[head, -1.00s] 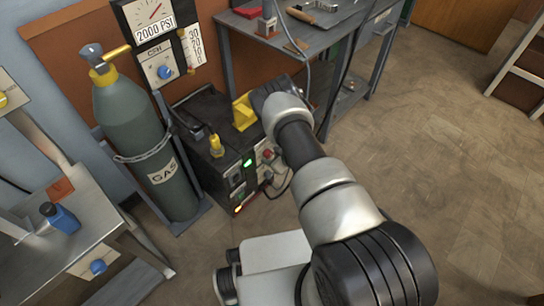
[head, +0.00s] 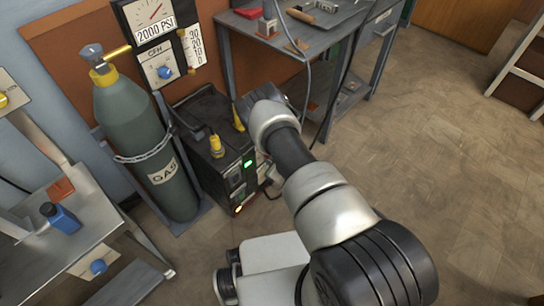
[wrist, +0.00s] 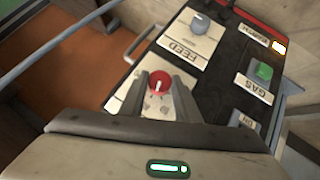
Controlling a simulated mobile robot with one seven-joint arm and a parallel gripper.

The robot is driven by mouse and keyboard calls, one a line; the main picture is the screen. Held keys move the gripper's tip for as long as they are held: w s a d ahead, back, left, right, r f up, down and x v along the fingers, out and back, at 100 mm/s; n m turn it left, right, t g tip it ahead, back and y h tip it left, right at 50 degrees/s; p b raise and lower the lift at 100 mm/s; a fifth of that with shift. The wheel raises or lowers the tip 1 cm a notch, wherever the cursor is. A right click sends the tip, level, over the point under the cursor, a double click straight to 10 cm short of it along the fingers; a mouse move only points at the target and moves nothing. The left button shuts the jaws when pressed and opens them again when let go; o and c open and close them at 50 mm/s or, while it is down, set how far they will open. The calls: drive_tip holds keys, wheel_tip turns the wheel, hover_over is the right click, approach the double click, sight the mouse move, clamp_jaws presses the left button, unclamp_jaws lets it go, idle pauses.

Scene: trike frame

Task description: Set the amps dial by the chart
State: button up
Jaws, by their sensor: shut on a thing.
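In the wrist view, a round red dial (wrist: 158,87) with a white pointer mark sits on a pale label plate (wrist: 122,98). My gripper (wrist: 161,78) is shut on this dial, one finger on each side. The pointer mark runs roughly up and down in the picture. The label wording is too hidden by the fingers to read. The dial is on the dark welding machine (head: 207,110), which stands on the floor in the head view. There my arm hides the fingers and the dial. I cannot make out a readable chart.
A grey FEED dial (wrist: 199,22), a green GAS button (wrist: 264,71) and an ON switch (wrist: 245,120) are close by. A green gas cylinder (head: 140,115) stands left of the machine. A metal bench (head: 325,40) is behind; open floor lies right.

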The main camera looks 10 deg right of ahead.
drive_tip(key=shift+s+a+f+n+t+h, duration=0.1)
drive_tip(key=shift+f+n+t+h, duration=0.1)
drive_tip(key=shift+n+t+h, duration=0.8)
drive_tip(key=shift+s+a+f+n+t+h, duration=0.1)
drive_tip(key=shift+f+n+t+h, duration=0.1)
drive_tip(key=shift+n+t+h, duration=0.75)
drive_tip(key=shift+s+a+f+n+t+h, duration=0.15)
drive_tip(key=shift+n+t+h, duration=0.4)
drive_tip(key=shift+n+t, duration=0.85)
drive_tip(key=shift+w+t, duration=0.15)
drive_tip(key=shift+t, duration=0.2)
drive_tip(key=o, duration=1)
drive_tip(key=shift+o, duration=0.2)
